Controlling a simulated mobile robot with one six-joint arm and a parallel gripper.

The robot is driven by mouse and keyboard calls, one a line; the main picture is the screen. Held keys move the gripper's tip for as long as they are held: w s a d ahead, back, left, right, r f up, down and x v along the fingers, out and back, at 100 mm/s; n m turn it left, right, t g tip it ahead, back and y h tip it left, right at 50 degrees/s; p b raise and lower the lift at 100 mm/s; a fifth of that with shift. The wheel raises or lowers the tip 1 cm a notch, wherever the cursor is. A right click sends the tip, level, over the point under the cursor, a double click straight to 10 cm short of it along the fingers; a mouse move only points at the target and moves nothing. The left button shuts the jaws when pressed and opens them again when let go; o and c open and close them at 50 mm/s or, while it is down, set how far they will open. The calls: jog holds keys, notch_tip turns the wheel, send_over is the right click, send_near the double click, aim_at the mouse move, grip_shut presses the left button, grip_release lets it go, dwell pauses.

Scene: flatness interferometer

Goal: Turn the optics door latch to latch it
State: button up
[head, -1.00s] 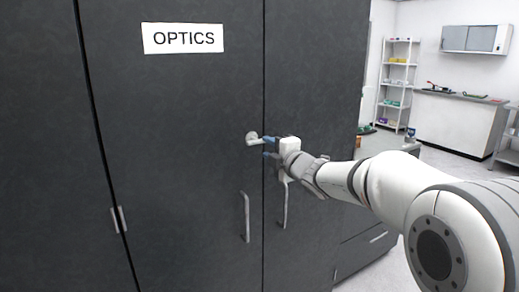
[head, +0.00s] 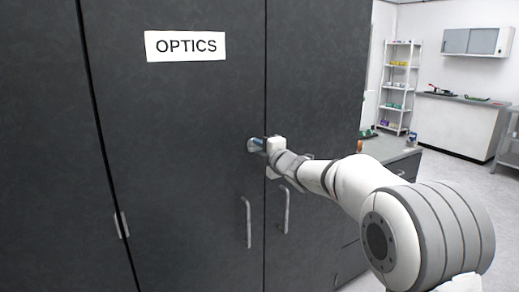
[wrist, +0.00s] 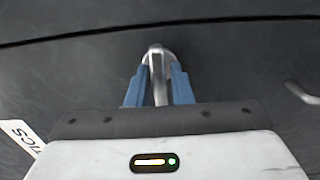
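The optics door (head: 185,150) is a tall dark panel with a white OPTICS sign (head: 186,46). Its silver latch (head: 251,145) sits near the seam at the door's right edge, mostly covered by my gripper in the head view. My gripper (head: 258,144) is at the latch. In the wrist view, the latch lever (wrist: 158,75) runs between the two blue fingers of my gripper (wrist: 159,72), one on each side. Whether the fingers press on the lever or leave a slight gap cannot be told. The door looks flush with the neighbouring panel.
Two vertical bar handles, a left one (head: 247,222) and a right one (head: 285,210), stand below the latch on either side of the seam. A hinge (head: 121,225) is at the door's left. A shelf rack (head: 399,88) and a counter (head: 460,125) are far right. Open floor lies between.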

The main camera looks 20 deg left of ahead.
grip_shut()
jog(key=shift+m, duration=0.3)
jog(key=m+p, duration=0.2)
jog(key=m, duration=0.1)
jog(key=m+p, duration=0.2)
jog(key=m, duration=0.3)
jog(key=shift+r, duration=0.1)
jog(key=m+p, duration=0.2)
jog(key=m, duration=0.3)
jog(key=shift+p, duration=0.4)
jog(key=shift+m+p, duration=0.7)
jog(key=shift+m, duration=1.2)
